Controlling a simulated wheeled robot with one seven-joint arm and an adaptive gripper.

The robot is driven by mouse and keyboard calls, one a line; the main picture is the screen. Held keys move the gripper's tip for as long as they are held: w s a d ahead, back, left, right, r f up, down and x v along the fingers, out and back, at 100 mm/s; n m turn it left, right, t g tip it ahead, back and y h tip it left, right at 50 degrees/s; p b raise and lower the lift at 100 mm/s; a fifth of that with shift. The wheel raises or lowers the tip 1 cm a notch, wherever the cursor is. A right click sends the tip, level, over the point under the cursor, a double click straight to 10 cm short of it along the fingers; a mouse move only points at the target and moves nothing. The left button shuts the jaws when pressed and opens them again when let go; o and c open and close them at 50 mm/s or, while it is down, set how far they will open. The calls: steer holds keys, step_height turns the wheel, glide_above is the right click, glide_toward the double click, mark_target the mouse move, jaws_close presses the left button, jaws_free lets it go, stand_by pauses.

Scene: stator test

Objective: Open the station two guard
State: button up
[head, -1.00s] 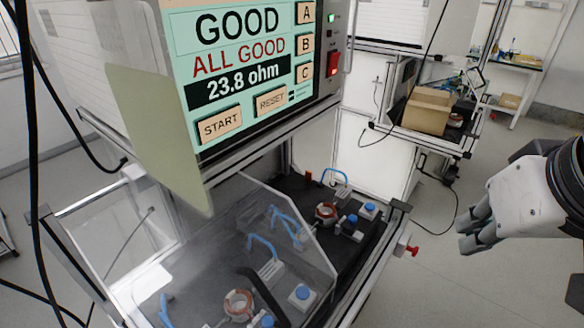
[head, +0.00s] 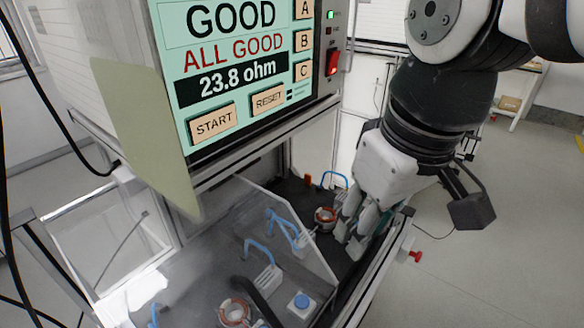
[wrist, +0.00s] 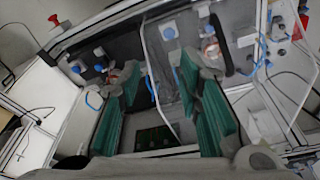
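A clear guard panel (head: 262,222) stands over the test bench in the head view, its slanted edge near the middle. My gripper (head: 352,232) is at the right side of the bench, pointing down beside the far station's copper-ringed stator (head: 325,215). In the wrist view my gripper (wrist: 167,82) is open, with two green-padded fingers well apart. A clear panel's edge (wrist: 153,75) appears between the fingers; I cannot tell whether either finger touches it. Another stator (head: 234,312) sits at the near station. Which guard is numbered two cannot be read.
The tester screen (head: 235,65) reads GOOD and overhangs the bench. Blue handles (head: 282,222) and a blue button (head: 301,300) rise from the dark bench top. A red knob (head: 415,256) sticks out at the bench's right edge. Open floor lies to the right.

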mark_target(270, 312)
steer(key=s+a+f+n+g+b, duration=0.1)
steer(key=a+f+n+g, duration=0.35)
steer(key=a, duration=0.75)
steer(key=shift+n+t+h, duration=0.4)
steer(key=shift+n+t, duration=0.25)
steer(key=shift+n, duration=0.2)
steer(key=f, duration=0.4)
steer(key=s+f, duration=0.1)
steer(key=f, duration=0.4)
steer(key=s+f, duration=0.1)
steer(key=f, duration=0.3)
steer(key=shift+a+f, duration=0.25)
steer(key=shift+f, duration=0.1)
steer(key=shift+c, duration=0.4)
jaws_close()
